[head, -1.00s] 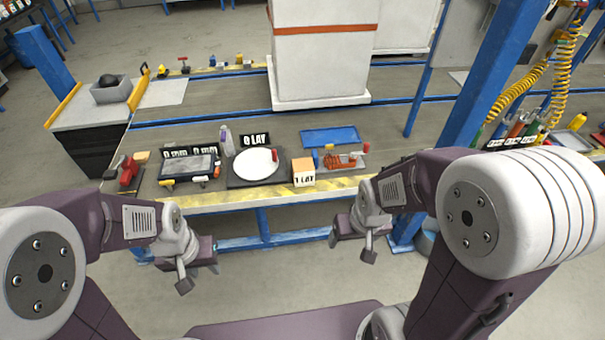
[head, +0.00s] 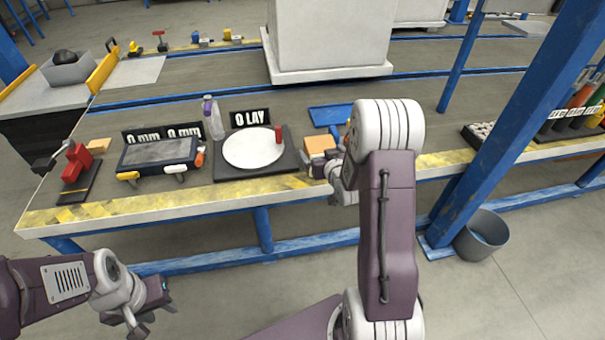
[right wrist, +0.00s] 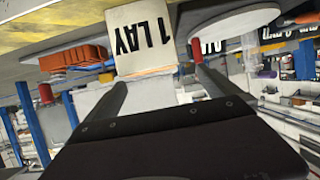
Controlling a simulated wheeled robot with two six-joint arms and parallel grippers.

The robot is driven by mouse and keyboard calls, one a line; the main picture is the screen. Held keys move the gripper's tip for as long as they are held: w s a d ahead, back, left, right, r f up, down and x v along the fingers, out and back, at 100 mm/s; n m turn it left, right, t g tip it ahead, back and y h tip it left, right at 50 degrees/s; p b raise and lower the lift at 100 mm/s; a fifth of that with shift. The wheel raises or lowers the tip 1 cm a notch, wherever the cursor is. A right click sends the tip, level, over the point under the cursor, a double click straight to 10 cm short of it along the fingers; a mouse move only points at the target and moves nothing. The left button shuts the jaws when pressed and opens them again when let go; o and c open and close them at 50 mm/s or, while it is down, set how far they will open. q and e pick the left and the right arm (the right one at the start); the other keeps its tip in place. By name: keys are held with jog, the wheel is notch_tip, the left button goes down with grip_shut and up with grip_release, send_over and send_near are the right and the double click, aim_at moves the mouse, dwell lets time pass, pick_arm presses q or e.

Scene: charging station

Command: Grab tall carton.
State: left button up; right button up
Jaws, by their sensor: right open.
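The carton (head: 320,144) is a small box with a tan top, near the front edge of the workbench. My right gripper partly hides it in the head view. In the right wrist view the carton (right wrist: 146,40) shows a cream face with "1 LAY" upside down. My right gripper (head: 320,168) is open in front of it. In the right wrist view the two dark fingers (right wrist: 158,76) point at the carton, one towards each side; I cannot tell whether they touch it. My left gripper (head: 152,308) hangs low in front of the bench, away from the carton; its jaw opening is unclear.
Left of the carton, a white round plate (head: 250,148) with a red cylinder (head: 278,134) lies on a dark base. A bottle (head: 214,118) and a "0 LAY" sign (head: 250,117) stand behind. A blue tray (head: 328,115) lies behind the carton. A blue post (head: 520,120) rises at the right.

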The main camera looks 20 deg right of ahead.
aim_at(320, 150)
jog(key=w+d+f, duration=0.1)
jog(key=w+f, duration=0.1)
jog(key=w+d+f+b, duration=0.1)
jog(key=w, duration=0.1)
jog(key=w+d+f+b, duration=0.1)
jog(key=w+f, duration=0.1)
jog(key=shift+w+d+f, duration=0.15)
jog(key=shift+w+f, duration=0.15)
jog(key=shift+w, duration=0.15)
jog(key=shift+r, duration=0.15)
jog(key=shift+c, duration=0.7)
pick_arm(q)
jog(key=f, duration=0.3)
jog(key=shift+s+f, duration=0.1)
jog(key=shift+s, duration=0.25)
pick_arm(e)
jog(key=c, duration=1.4)
